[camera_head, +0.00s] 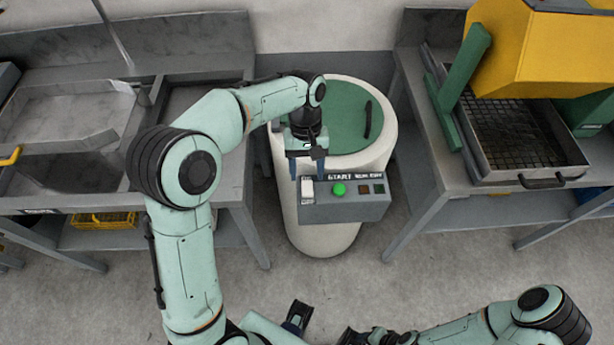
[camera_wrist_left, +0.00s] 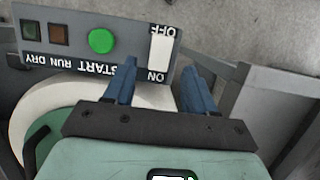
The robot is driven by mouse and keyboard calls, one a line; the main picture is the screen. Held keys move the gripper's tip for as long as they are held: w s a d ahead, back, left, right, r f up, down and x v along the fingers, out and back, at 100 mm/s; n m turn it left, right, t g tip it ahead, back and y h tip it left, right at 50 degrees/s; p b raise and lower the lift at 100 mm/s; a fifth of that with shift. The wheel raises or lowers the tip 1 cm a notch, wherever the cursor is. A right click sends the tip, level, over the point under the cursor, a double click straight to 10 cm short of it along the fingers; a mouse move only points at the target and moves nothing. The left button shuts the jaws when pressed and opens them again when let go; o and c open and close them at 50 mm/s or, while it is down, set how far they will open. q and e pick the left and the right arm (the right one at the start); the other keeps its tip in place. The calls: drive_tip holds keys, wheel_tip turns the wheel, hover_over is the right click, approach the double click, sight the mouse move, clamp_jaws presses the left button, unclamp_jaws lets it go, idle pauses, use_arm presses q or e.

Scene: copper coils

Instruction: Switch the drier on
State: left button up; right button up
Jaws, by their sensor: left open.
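The drier (camera_head: 300,230) is a white drum with a green lid (camera_head: 345,110) and a grey control box (camera_head: 345,212) on its front. The box carries a white ON/OFF rocker switch (camera_head: 307,188), a green START button (camera_head: 339,189) and dark RUN and DRY lamps (camera_head: 371,189). My left gripper (camera_head: 306,174) is open and empty, just above the switch end of the box. In the left wrist view, the white switch (camera_wrist_left: 160,52) shows between and beyond the blue fingertips (camera_wrist_left: 160,70); contact cannot be told. My right arm (camera_head: 480,333) is at the bottom; its gripper state is unclear.
A steel sink bench (camera_head: 215,150) stands left of the drier. On the right, a bench (camera_head: 455,185) holds a tray (camera_head: 540,175) under a yellow machine (camera_head: 545,60). A black handle (camera_head: 368,119) sits on the lid.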

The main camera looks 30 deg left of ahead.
use_arm(q)
drive_tip(key=p+v, duration=0.2)
drive_tip(key=v, duration=0.7)
drive_tip(key=shift+r, duration=0.3)
use_arm(e)
drive_tip(key=shift+w+r, duration=0.3)
drive_tip(key=shift+r, duration=0.35)
drive_tip(key=shift+w+r, duration=0.3)
drive_tip(key=shift+r, duration=0.3)
